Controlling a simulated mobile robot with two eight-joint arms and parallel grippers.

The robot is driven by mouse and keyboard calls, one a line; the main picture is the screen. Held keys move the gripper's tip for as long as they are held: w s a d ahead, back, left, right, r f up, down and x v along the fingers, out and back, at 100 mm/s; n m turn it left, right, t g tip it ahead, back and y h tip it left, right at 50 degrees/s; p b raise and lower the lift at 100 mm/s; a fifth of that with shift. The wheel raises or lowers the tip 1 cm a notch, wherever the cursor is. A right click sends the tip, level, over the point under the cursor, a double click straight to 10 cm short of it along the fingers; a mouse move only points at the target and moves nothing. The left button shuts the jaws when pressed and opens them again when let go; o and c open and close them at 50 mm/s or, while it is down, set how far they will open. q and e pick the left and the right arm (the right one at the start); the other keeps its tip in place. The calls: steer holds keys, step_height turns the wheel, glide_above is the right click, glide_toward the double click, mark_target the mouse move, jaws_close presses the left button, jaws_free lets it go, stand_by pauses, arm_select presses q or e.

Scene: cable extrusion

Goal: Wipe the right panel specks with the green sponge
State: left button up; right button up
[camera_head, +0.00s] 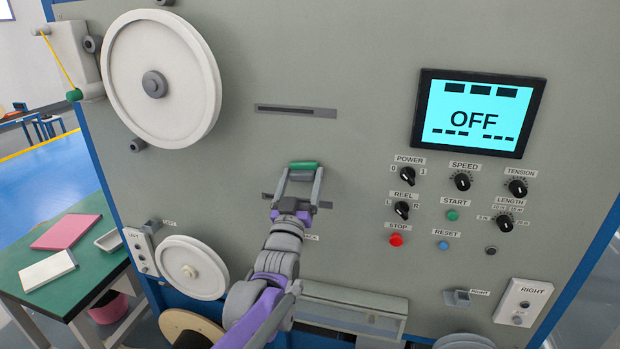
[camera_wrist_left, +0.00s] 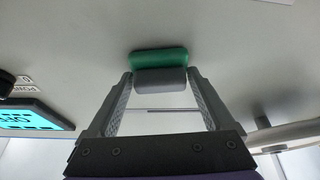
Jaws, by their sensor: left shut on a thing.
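My left gripper (camera_head: 302,174) is shut on the green sponge (camera_head: 303,165) in front of the middle of the grey machine panel (camera_head: 360,100). The sponge (camera_wrist_left: 158,58) also shows in the left wrist view, with its green side toward the panel and a grey part between my fingers (camera_wrist_left: 160,84). I cannot tell whether the green side touches the panel. No specks can be made out on the panel. My arm hides part of the panel below the sponge. My right gripper is not in view.
A screen reading OFF (camera_head: 476,113) and several knobs and buttons stand out right of the gripper. A box marked RIGHT (camera_head: 523,303) is at lower right. A large white reel (camera_head: 185,100) is at upper left. A green table (camera_head: 40,250) stands at left. Bare panel lies around the sponge.

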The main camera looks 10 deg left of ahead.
arm_select(q)
steer(key=shift+s, duration=0.1)
steer(key=shift+s+a, duration=0.15)
steer(key=shift+s, duration=2.8)
steer(key=shift+s, duration=0.1)
steer(key=shift+s+p, duration=0.3)
steer(key=shift+s, duration=1.1)
steer(key=shift+w, duration=3.55)
steer(key=shift+w, duration=1)
